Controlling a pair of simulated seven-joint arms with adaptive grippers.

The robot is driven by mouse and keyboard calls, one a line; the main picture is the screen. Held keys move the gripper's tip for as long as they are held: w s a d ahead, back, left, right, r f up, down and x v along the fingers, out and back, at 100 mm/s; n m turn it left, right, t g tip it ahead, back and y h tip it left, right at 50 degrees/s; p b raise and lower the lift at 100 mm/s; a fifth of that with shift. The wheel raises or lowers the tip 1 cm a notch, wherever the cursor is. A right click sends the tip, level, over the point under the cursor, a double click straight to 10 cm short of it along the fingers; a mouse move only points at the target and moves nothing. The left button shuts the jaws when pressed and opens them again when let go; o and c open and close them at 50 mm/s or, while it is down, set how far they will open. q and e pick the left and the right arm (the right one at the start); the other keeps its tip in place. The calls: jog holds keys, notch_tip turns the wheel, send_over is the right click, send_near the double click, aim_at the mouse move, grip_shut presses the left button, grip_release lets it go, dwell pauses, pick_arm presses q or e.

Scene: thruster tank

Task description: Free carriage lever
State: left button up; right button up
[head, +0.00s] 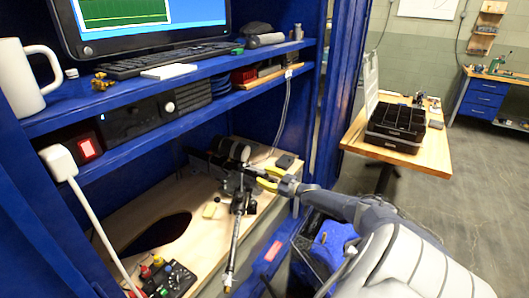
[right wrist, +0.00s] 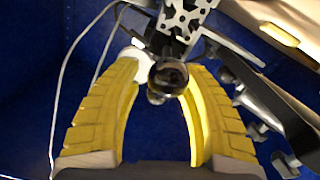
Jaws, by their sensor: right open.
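A dark metal carriage assembly (head: 238,182) stands on the wooden board in the lower bay of the blue cabinet. A long thin rod (head: 236,243) slants down from it towards the front. My right gripper (head: 266,178) reaches in from the right, its yellow fingers open beside the assembly. In the right wrist view, the open fingers (right wrist: 163,80) flank a dark round knob (right wrist: 168,77) that lies between their tips. I cannot tell whether either finger touches it, or whether the knob is the lever's end. A perforated metal bracket (right wrist: 185,18) is just beyond it. My left gripper is not in view.
The cabinet shelf (head: 215,110) hangs above the work area. The wooden board (head: 130,215) has a dark oval opening (head: 160,232). A black control box (head: 172,281) is at front left. A side table (head: 437,157) with black trays (head: 397,125) stands at right.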

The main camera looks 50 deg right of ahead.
jog(key=s+d, duration=0.1)
jog(key=s, duration=0.6)
jog(key=shift+s, duration=0.15)
dwell(0.5)
jog(key=shift+r, duration=0.1)
jog(key=shift+d, duration=0.1)
